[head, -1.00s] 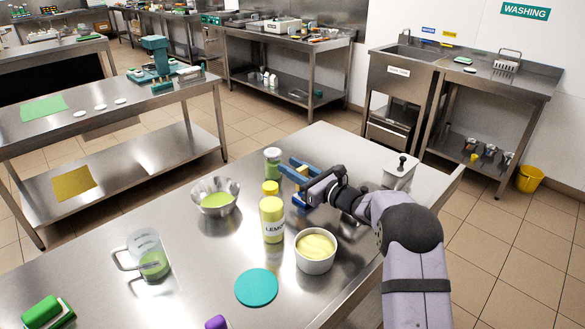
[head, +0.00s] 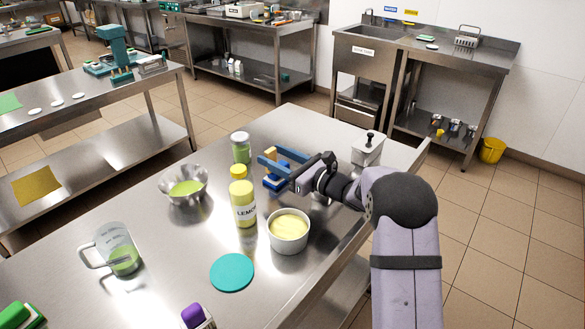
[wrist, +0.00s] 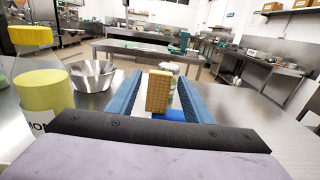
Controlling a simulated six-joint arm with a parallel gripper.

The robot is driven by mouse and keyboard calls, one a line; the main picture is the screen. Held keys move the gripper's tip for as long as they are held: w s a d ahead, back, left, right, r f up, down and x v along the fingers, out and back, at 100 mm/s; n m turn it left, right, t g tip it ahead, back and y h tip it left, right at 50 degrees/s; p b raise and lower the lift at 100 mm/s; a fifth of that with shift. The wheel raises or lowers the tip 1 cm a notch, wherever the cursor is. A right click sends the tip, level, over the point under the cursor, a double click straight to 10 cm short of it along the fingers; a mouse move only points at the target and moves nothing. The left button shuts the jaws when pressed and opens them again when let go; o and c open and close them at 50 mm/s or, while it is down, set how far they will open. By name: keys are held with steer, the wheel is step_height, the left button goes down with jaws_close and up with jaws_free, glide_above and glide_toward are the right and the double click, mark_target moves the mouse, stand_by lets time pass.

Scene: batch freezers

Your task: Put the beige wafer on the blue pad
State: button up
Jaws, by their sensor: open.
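The beige wafer (wrist: 158,92) stands upright between the two blue fingers of my gripper (wrist: 155,90) in the wrist view, with a gap on each side. My gripper is open and holds nothing. In the head view my gripper (head: 273,164) is low over the far part of the steel table, and the wafer shows there as a small yellowish piece (head: 270,168). The blue pad (wrist: 170,114) shows at the wafer's foot in the wrist view, partly hidden by the right finger. Whether the wafer touches the pad I cannot tell.
A yellow lemon bottle (head: 243,205), a green-filled jar (head: 240,148) and a steel bowl (head: 183,184) stand left of my gripper. A white cup (head: 289,238) stands nearer, and a metal box (head: 367,150) stands right. A teal disc (head: 232,272) lies flat in front.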

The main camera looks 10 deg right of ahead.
steer(key=b+v, duration=0.1)
steer(key=v, duration=0.5)
steer(key=shift+s+r, duration=0.1)
steer(key=shift+s, duration=0.1)
steer(key=s+a+r+n+g+h+p, duration=0.1)
steer(key=s+a+n+g+p, duration=0.4)
steer(key=s, duration=0.5)
steer(key=s+a+r+n+g+h+p, duration=0.2)
steer(key=s+n+g+p, duration=0.3)
steer(key=s+n+p, duration=0.3)
steer(key=s+d+r+n+g+h+p, duration=0.1)
steer(key=s+d+r+n+h+p, duration=0.2)
steer(key=s, duration=0.6)
steer(key=s+d+r+n+g+h+p, duration=0.1)
steer(key=s+d+r+n+h+p, duration=0.2)
steer(key=s+d+n+h+p, duration=0.3)
steer(key=s+d+n+p, duration=0.3)
steer(key=d+n+p, duration=0.1)
steer(key=d+n, duration=0.1)
steer(key=shift+s+g+h, duration=0.4)
